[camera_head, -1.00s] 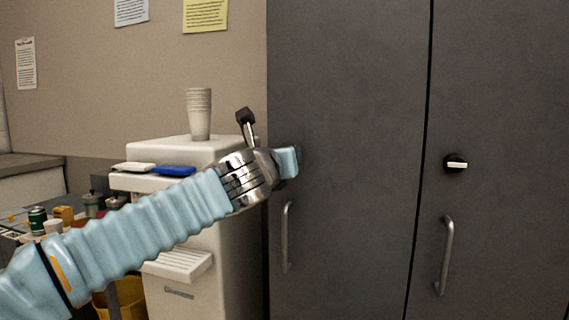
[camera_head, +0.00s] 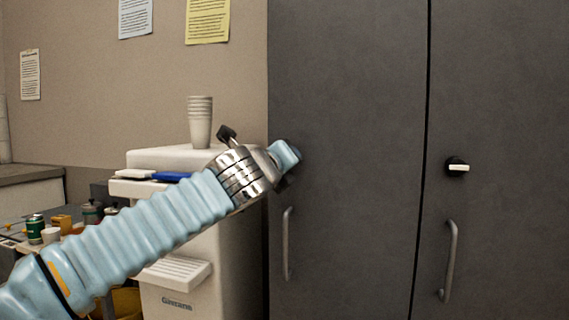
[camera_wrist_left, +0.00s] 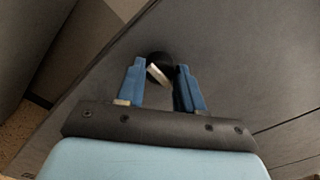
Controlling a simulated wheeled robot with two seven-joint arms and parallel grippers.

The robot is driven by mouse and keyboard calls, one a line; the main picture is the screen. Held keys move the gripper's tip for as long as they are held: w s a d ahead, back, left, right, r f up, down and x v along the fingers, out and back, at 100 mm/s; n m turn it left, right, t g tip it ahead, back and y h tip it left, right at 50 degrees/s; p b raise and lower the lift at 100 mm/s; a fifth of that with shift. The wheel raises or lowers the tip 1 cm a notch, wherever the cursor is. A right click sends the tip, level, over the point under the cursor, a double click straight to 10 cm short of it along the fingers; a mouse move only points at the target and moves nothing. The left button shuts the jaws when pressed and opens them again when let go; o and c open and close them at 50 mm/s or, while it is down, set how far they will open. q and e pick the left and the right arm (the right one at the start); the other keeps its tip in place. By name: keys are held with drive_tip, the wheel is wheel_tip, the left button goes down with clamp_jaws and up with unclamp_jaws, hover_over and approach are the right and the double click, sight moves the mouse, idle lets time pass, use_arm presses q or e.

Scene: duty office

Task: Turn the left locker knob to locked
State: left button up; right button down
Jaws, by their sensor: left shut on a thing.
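The left locker door (camera_head: 345,110) is dark grey, with a vertical handle (camera_head: 287,243). My left gripper (camera_head: 287,156) is at this door, above the handle, and hides the left knob in the head view. In the left wrist view the left knob (camera_wrist_left: 160,70) is a round black disc with a pale bar across it, slanted in the picture. The blue fingers of my left gripper (camera_wrist_left: 161,80) stand on either side of it, shut on the knob. My right gripper is not in view.
The right locker door has its own black knob with a pale horizontal bar (camera_head: 457,167) and a handle (camera_head: 449,262). A white dispenser (camera_head: 170,158) with stacked cups (camera_head: 200,122) stands left of the locker, behind my arm. A cluttered table (camera_head: 30,250) is at the far left.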

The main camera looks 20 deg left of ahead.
use_arm(q)
drive_tip(key=o, duration=1)
drive_tip(key=shift+o, duration=0.2)
drive_tip(key=s+b, duration=0.1)
drive_tip(key=s, duration=1.2)
drive_tip(key=shift+s+a, duration=0.25)
drive_tip(key=shift+s, duration=0.15)
